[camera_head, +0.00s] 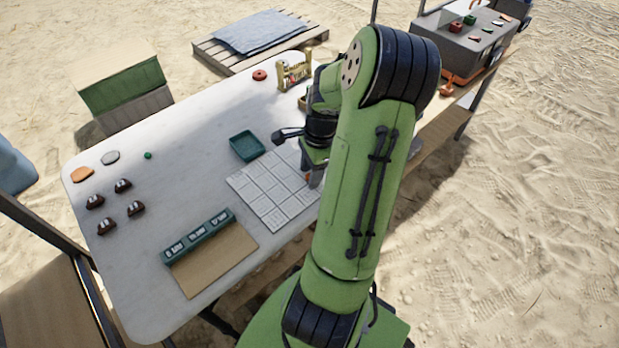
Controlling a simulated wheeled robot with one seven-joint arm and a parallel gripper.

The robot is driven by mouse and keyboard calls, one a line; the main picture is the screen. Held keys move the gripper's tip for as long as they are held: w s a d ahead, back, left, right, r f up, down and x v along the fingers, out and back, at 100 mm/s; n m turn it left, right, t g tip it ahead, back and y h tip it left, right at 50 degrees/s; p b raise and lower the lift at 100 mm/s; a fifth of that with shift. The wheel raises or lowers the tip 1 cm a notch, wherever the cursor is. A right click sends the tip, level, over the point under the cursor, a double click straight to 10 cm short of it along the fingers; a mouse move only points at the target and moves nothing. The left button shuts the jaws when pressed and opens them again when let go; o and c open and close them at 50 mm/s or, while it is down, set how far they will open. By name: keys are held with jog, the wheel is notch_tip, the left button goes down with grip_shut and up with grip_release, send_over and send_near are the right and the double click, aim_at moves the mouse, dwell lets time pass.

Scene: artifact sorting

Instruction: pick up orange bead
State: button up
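I cannot make out an orange bead for certain; the arm hides part of the table. A flat orange-brown piece (83,174) lies at the table's left end, beside a grey disc (110,157). A small round green bead (148,155) lies right of them. My gripper (314,178) points down over the right edge of the white gridded sheet (262,188). It is mostly hidden behind my green arm, so its opening and anything in it cannot be seen.
The white table (190,125) also holds a green tray (246,146), several dark brown pieces (123,185), a labelled green block (198,238) by a tan board (217,262), a red ring (260,75) and a small rack (294,72).

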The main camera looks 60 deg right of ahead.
grip_shut()
